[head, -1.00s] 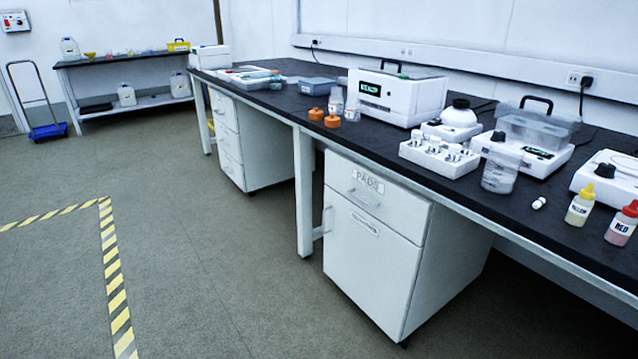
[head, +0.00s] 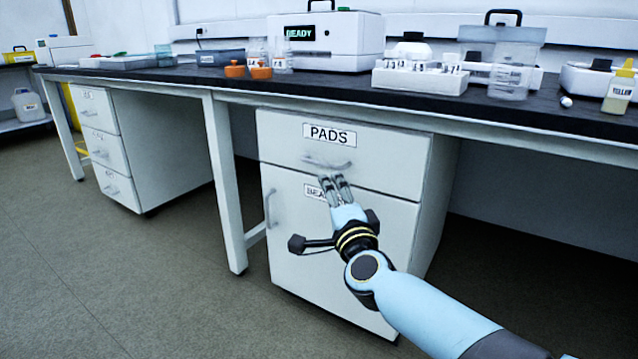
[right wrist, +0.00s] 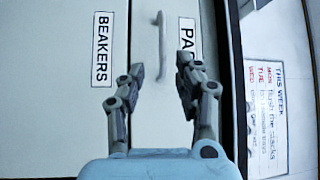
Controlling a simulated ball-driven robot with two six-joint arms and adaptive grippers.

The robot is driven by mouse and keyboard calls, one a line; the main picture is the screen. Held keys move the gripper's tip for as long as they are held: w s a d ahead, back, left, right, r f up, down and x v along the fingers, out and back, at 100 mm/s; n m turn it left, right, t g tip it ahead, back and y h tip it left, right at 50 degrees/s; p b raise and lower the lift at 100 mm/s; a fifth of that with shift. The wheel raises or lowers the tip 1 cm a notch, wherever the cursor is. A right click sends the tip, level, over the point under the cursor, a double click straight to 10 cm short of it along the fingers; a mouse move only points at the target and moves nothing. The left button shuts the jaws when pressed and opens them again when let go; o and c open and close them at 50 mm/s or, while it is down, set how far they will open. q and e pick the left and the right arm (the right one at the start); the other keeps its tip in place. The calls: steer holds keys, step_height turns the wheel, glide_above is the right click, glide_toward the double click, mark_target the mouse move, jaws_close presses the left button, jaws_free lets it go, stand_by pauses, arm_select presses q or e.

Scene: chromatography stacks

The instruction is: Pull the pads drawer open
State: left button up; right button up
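The pads drawer (head: 385,171) is the top drawer of a white cabinet under the bench and looks shut. Its PADS label (head: 330,135) sits above a grey bar handle (head: 327,164). My right gripper (head: 334,183) is just below and in front of this handle. In the right wrist view the gripper (right wrist: 160,80) has its two fingers apart, with nothing between them. There the handle (right wrist: 160,45) stands upright in the picture, ahead of the gap between the fingertips, apart from them. My left gripper is not in view.
The lower BEAKERS door (head: 390,240) has its own handle (head: 269,208) at its left side. A white bench leg (head: 226,185) stands left of the cabinet. Glassware and instruments stand on the dark bench top (head: 400,98). The floor (head: 180,290) left of the cabinet is clear.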

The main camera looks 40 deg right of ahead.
mark_target(321, 164)
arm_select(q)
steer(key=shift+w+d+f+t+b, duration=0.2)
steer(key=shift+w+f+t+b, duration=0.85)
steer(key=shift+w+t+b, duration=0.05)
arm_select(e)
steer(key=shift+x, duration=5.35)
steer(key=shift+r, duration=0.15)
jaws_close()
